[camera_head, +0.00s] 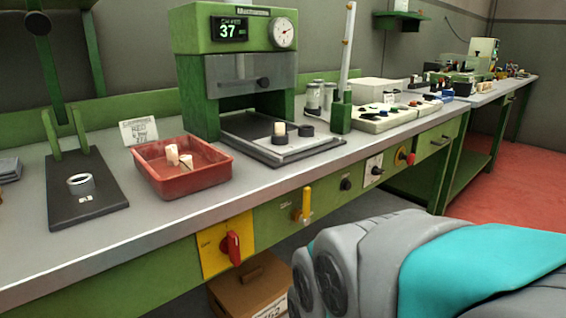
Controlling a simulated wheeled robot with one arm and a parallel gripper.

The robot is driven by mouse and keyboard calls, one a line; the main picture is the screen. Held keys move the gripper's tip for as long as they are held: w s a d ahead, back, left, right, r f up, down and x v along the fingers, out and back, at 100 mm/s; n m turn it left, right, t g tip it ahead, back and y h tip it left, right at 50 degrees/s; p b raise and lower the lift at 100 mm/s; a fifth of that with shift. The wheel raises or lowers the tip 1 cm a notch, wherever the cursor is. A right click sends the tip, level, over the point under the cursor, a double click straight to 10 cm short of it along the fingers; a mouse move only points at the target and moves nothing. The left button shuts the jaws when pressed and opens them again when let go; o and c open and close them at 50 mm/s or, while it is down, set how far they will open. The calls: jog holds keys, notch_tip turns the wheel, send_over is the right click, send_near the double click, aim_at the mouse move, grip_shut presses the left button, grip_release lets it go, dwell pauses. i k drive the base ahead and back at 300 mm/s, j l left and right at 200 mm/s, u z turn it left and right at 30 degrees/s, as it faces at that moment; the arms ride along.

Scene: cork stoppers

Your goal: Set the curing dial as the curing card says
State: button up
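A white card (139,131) stands behind the red tray, with a dark heading and a line that seems to read "RED"; the rest is too small to read. Several controls line the bench's green front: a red knob (233,248) on a yellow plate, a yellow lever (306,204), a black knob (345,184), a black knob on a white plate (374,170) and a red knob with a yellow surround (405,157). I cannot tell which is the curing dial, nor read their marks. My gripper is not in view; part of my grey and teal body fills the lower right.
The red tray (165,190) holds pale corks (172,154). A green press (240,65) has a round gauge (283,33) and a display (229,28) showing 37. A dark board (85,205) with a ring lies left. A cardboard box (248,288) sits under the bench. Red floor is open at right.

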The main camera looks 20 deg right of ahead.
aim_at(427, 97)
jog(key=z, duration=1.4)
jog(key=i+l+u, duration=0.3)
jog(key=l+u, duration=0.15)
jog(key=l, duration=0.2)
jog(key=i+l+u, duration=0.2)
jog(key=l, duration=0.35)
